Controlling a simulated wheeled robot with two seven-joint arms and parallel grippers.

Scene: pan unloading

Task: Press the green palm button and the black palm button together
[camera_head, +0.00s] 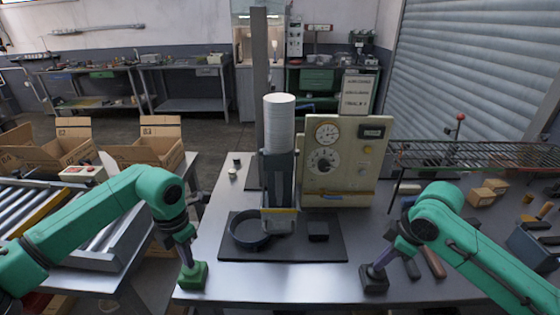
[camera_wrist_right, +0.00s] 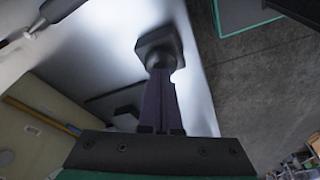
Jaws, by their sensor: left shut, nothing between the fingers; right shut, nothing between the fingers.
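The green palm button (camera_head: 193,277) stands at the front left of the metal table in the head view. My left gripper (camera_head: 188,260) is shut and empty, pointing down with its tips at the top of the green button. The black palm button (camera_head: 374,284) stands at the front right of the table. My right gripper (camera_head: 376,267) is shut and empty, with its tips at the top of the black button. The right wrist view shows the fingers (camera_wrist_right: 158,72) meeting the black button (camera_wrist_right: 155,45). The fingertips hide the button tops, so I cannot tell whether either is pressed down.
A dark mat (camera_head: 320,247) with a round ring (camera_head: 249,232) and a small black block (camera_head: 318,231) lies between the buttons. Behind it stand a white cylinder (camera_head: 279,125) in a holder and a gauge panel (camera_head: 345,160). Dark-handled tools (camera_head: 433,262) lie near my right arm.

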